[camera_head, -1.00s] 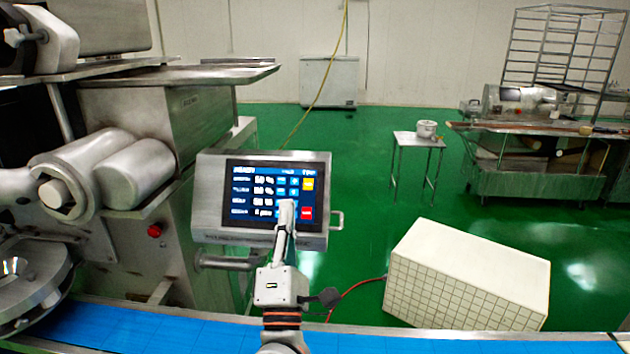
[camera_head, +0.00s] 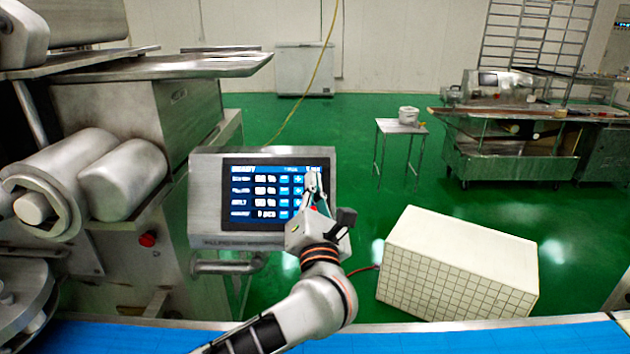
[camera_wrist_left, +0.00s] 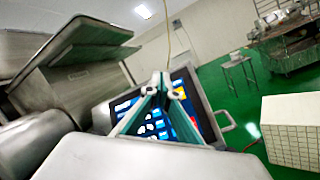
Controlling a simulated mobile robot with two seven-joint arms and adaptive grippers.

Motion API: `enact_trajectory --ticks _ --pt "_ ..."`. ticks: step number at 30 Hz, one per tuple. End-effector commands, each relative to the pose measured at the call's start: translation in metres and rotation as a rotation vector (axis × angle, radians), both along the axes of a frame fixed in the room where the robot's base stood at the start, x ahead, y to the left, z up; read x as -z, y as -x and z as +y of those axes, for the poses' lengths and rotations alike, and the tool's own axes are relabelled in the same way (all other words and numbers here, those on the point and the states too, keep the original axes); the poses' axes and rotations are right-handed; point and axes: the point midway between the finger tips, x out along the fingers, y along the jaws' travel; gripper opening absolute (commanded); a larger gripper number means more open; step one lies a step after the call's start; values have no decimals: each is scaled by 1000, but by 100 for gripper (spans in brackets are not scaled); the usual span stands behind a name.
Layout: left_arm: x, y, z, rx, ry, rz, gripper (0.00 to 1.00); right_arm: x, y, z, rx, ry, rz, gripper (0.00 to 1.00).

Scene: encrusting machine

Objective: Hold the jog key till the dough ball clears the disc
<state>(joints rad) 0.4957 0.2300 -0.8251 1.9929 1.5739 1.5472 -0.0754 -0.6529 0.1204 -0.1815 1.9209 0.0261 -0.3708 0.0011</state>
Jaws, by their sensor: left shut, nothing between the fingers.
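The control panel (camera_head: 200,205) with a lit blue touch screen (camera_head: 262,190) stands at the centre-left in the head view. The screen shows rows of values and small keys. My left gripper (camera_head: 313,178) is shut and empty, in front of the right part of the screen. I cannot tell whether it touches a key. The right-hand keys are mostly covered in the head view. I see no dough ball; my right gripper is out of view.
The steel machine with rollers (camera_head: 120,175) and a red button (camera_head: 147,239) fills the left. A blue belt (camera_head: 450,338) runs along the front. A white tiled block (camera_head: 455,265) stands right of the panel. Green floor is free behind it.

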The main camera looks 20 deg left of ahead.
Motion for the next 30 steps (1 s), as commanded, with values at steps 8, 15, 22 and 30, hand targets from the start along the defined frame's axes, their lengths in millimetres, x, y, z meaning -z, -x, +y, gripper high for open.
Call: enact_trajectory --ticks 8,15,22,30 --pt "0 0 0 0 0 0 0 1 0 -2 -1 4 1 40" --pt "6 -8 2 0 -2 -2 0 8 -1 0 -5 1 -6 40" --pt "25 -32 10 -2 -3 -1 0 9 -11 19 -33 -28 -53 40" --pt "40 -59 17 -2 -1 2 0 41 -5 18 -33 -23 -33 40"
